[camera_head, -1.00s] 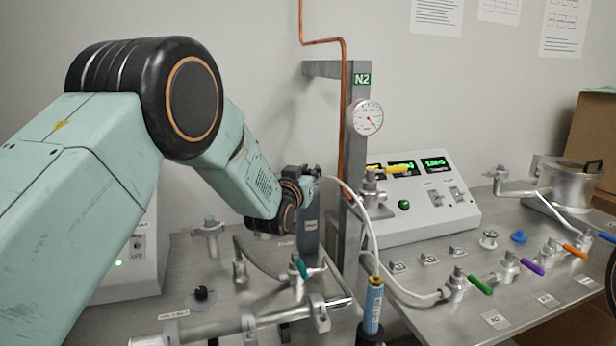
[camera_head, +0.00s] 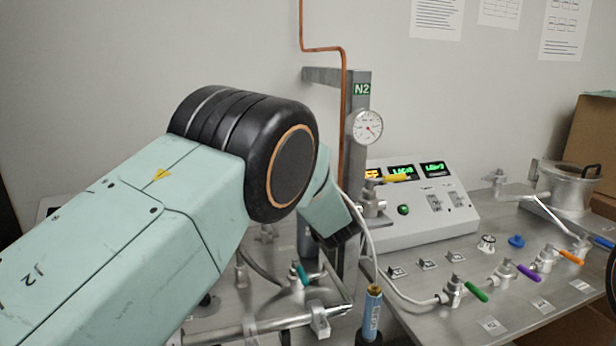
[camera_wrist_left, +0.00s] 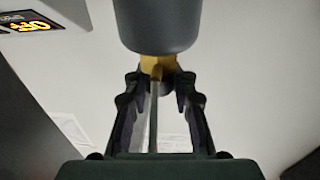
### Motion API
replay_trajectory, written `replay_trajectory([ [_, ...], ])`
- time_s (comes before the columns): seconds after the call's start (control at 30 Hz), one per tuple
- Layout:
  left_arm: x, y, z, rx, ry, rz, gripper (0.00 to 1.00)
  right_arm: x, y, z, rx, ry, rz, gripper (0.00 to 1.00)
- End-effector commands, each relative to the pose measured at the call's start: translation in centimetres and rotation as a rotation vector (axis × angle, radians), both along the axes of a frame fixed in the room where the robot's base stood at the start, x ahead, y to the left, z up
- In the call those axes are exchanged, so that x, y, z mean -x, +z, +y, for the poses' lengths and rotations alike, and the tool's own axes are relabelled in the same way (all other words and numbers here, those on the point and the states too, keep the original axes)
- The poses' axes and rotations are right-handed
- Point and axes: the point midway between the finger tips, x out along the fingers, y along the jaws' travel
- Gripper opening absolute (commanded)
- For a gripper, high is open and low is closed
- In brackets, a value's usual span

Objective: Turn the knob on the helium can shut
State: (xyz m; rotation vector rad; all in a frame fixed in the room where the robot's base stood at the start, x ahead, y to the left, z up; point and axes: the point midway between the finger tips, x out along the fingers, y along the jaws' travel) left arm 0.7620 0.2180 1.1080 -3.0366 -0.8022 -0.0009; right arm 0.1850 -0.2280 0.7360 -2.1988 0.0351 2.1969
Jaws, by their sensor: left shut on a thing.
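A dark grey can (camera_wrist_left: 158,28) with a brass-coloured knob or valve (camera_wrist_left: 157,66) fills the top middle of the left wrist view. My left gripper (camera_wrist_left: 157,88) has a finger on either side of the brass part and is shut on it. In the head view my left arm hides the fingers and most of the can; a dark grey strip of the can (camera_head: 304,244) shows left of the metal post. I cannot tell how far the knob is turned. My right gripper is not in view.
The metal post (camera_head: 355,130) with its gauge (camera_head: 367,127) stands close beside my left wrist. A control panel (camera_head: 425,205) with lit displays is to its right. A blue cylinder (camera_head: 372,315) and several coloured valve levers stand in front on the bench.

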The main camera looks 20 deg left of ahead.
Motion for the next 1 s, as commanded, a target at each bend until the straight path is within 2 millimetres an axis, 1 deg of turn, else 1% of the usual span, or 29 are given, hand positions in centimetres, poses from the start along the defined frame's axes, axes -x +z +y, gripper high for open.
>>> replay_trajectory([
  [0.03, 0.05, -0.34, -0.06, 0.0, 0.006, 0.007, 0.0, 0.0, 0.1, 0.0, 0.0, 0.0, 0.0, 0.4],
  [0.53, 0.06, -0.38, 0.02, 0.002, 0.021, 0.006, 0.0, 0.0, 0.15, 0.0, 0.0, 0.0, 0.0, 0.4],
  [0.57, 0.06, -0.38, 0.03, 0.002, 0.021, 0.006, 0.25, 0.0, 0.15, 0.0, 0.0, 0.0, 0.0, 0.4],
  [0.83, 0.02, -0.17, 0.04, 0.001, 0.021, 0.002, 0.48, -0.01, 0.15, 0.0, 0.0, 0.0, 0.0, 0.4],
  [1.0, 0.01, -0.09, 0.04, 0.001, 0.021, 0.0, 0.48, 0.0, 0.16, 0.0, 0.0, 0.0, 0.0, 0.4],
])
